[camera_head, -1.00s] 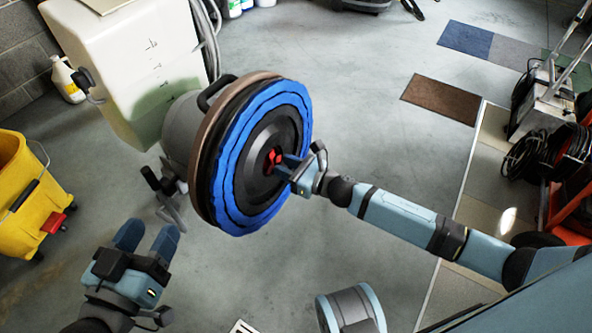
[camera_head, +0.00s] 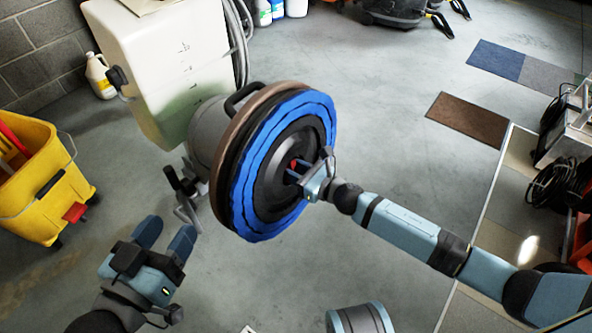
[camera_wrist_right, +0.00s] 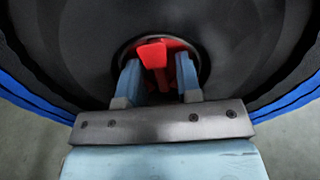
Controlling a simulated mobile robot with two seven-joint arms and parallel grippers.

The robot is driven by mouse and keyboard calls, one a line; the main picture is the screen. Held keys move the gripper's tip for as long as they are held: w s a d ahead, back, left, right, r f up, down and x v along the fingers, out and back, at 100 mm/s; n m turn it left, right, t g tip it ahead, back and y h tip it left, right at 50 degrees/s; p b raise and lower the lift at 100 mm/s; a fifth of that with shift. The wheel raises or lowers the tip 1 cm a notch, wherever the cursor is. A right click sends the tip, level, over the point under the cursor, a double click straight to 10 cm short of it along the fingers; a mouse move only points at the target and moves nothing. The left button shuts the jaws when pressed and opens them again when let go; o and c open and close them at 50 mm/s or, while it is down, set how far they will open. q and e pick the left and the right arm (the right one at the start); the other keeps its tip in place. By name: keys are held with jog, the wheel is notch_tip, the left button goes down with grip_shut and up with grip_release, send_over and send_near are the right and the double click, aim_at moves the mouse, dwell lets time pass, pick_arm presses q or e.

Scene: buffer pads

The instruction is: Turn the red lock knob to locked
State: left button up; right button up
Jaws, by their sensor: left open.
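The red lock knob (camera_wrist_right: 152,55) sits in a dark round recess at the centre of the machine's black disc (camera_head: 270,185). It also shows as a small red spot in the head view (camera_head: 294,164), partly hidden by my right gripper. My right gripper (camera_head: 296,172) is at the knob. In the right wrist view its two fingers (camera_wrist_right: 159,75) stand apart, with red knob parts between and behind their tips. I cannot tell whether they press on it. My left gripper (camera_head: 165,238) is open and empty over the floor, at lower left.
A blue ring pad (camera_head: 243,190) surrounds the disc on the tilted machine, which has a white tank (camera_head: 165,60). A yellow bucket (camera_head: 40,190) stands at left and a jug (camera_head: 99,76) behind it. A brown mat (camera_head: 468,120) lies at right. Open floor lies between.

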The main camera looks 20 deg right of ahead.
grip_shut()
jog(key=m+p, duration=0.2)
jog(key=m, duration=0.1)
jog(key=shift+r+m, duration=0.25)
jog(key=shift+m, duration=0.05)
jog(key=m+p, duration=0.1)
jog(key=m, duration=0.1)
jog(key=shift+f+m, duration=0.1)
jog(key=shift+m, duration=0.3)
jog(key=shift+f+m, duration=0.15)
jog(key=shift+m, duration=0.15)
